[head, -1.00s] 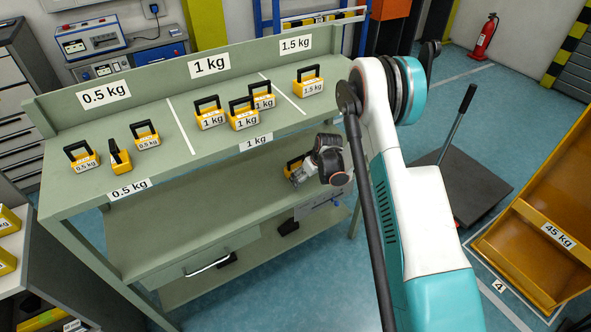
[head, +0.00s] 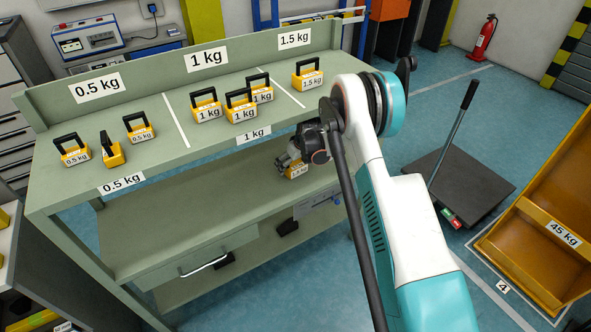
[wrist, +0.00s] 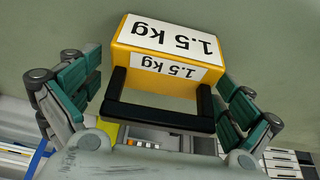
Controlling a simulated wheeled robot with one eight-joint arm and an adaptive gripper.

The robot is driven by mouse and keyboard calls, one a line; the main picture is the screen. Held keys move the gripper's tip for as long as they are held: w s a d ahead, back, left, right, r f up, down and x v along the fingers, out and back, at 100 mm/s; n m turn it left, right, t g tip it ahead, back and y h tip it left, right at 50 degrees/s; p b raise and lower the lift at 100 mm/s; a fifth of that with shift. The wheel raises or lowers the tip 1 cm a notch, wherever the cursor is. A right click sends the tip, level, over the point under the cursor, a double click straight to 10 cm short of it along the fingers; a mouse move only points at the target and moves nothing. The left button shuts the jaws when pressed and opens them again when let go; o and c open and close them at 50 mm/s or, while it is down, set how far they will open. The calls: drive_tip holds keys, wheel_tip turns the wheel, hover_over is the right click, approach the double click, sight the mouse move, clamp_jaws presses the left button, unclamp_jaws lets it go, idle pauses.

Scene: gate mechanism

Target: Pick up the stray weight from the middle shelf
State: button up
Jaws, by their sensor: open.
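The stray weight (head: 297,171) is a yellow block labelled 1.5 kg on the middle shelf (head: 215,212), near its right end under the top. In the wrist view the weight (wrist: 165,48) appears upside down, with its black handle nearer the camera. My gripper (head: 287,160) is at the weight and partly covers it in the head view. In the wrist view my gripper (wrist: 160,95) is open, with green-padded fingers on both sides of the weight and handle. Gaps show between the fingers and the handle.
The bench top (head: 165,170) above the shelf carries several yellow weights in sections marked 0.5 kg, 1 kg and 1.5 kg. Its front edge lies close to my wrist. A drawer (head: 203,262) is below. A dark wheeled platform (head: 465,185) and an orange container (head: 550,225) stand right.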

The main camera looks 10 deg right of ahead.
drive_tip(key=c, duration=2.1)
drive_tip(key=shift+r, duration=0.1)
drive_tip(key=shift+c, duration=0.3)
drive_tip(key=shift+r, duration=0.2)
